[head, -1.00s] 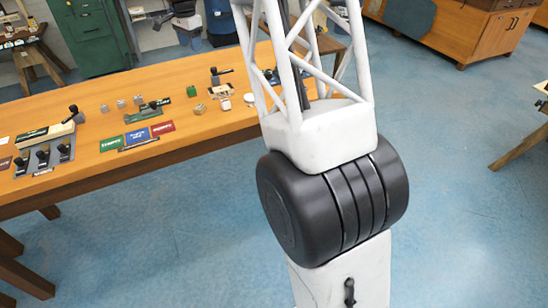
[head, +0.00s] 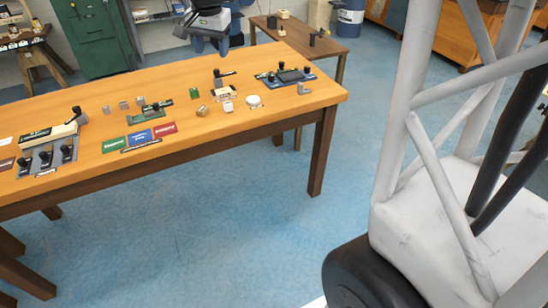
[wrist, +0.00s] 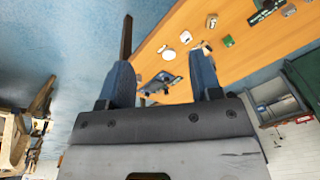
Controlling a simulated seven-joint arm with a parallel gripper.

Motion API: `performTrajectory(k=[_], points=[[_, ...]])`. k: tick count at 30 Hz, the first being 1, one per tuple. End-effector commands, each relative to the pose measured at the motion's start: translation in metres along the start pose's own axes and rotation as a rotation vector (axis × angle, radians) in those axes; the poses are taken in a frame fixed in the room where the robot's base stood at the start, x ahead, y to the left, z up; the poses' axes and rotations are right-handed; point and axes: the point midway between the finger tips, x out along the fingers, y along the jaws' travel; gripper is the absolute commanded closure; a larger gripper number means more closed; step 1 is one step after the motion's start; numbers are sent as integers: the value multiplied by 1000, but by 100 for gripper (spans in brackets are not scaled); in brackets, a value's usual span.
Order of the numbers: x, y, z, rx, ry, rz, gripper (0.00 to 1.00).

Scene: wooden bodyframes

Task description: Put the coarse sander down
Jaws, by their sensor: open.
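My gripper (head: 211,42) hangs beyond the far edge of the wooden table in the head view, with blue fingertips. In the wrist view my gripper (wrist: 163,74) has its two blue fingers wide apart, with nothing held between them. I cannot tell for sure which thing is the coarse sander. Black-knobbed tools stand on the table: a long one with a green label (head: 48,133) at the left, a green one (head: 152,112) behind the coloured mats, and a small one (head: 219,80) near the middle.
Green (head: 114,144), blue (head: 138,136) and red (head: 163,128) labelled mats lie side by side on the wooden table (head: 215,138). A blue-based fixture (head: 286,80) is at the right. A smaller table (head: 322,46) stands behind.

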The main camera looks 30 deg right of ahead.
Motion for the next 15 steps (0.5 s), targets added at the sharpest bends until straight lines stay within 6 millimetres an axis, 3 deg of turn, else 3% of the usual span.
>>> performTrajectory(k=[15], points=[[-17,88,104,-236,32,-19,41]])
